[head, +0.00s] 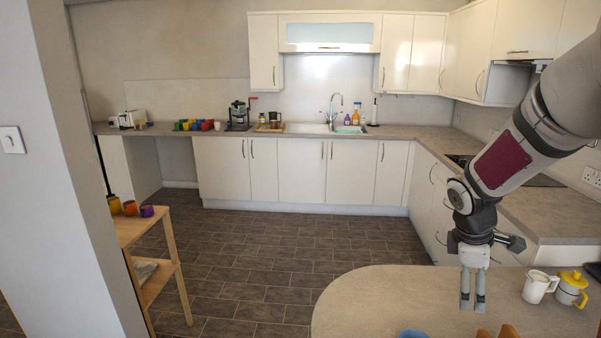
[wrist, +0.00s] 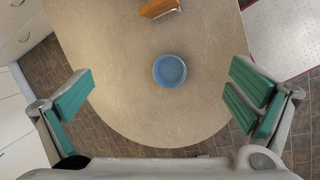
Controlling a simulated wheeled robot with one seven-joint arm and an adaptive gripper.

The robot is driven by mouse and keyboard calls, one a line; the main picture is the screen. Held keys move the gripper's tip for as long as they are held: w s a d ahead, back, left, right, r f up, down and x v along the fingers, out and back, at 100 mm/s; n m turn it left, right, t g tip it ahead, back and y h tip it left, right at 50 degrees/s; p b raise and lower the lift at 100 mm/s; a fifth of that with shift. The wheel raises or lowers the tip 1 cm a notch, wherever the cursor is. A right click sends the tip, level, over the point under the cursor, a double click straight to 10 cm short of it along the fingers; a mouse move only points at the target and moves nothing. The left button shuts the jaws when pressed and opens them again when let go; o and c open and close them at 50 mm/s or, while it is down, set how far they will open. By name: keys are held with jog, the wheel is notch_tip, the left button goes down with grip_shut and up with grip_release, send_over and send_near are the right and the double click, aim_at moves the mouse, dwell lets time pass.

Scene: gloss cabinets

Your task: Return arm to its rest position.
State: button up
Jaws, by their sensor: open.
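My arm reaches in from the right in the head view, bent down with my gripper (head: 473,290) pointing at the near rounded table (head: 380,300). In the wrist view my gripper (wrist: 160,100) is open, its two green-padded fingers wide apart with nothing between them. Below and between them a blue bowl (wrist: 170,71) sits on the table. In the head view only the bowl's rim (head: 413,334) shows at the bottom edge. The gap between my fingertips and the tabletop is hard to judge.
A white mug (head: 538,287) and a yellow-lidded cup (head: 571,289) stand close to the right of my gripper. An orange-brown object (wrist: 159,8) lies on the table. Counters and cabinets (head: 297,168) line the back and right. A wooden shelf (head: 160,230) stands left. The middle floor is clear.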

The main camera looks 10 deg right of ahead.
jog(key=s+a+r+m+t, duration=0.1)
jog(key=s+a+r+m, duration=0.2)
jog(key=a+r, duration=0.55)
jog(key=s+a+r+m+t+y, duration=0.1)
jog(key=s+a+r+m+y, duration=0.1)
jog(key=s+a, duration=0.5)
jog(key=s+a+r+m+t+y, duration=0.1)
jog(key=s+a+r+m+t, duration=0.1)
jog(key=s+a+r+m, duration=0.3)
jog(key=s+a, duration=0.3)
jog(key=a, duration=0.1)
jog(key=shift+a+m+t+y, duration=0.2)
jog(key=shift+m+t+y, duration=0.1)
jog(key=shift+y, duration=0.1)
jog(key=shift+r, duration=0.1)
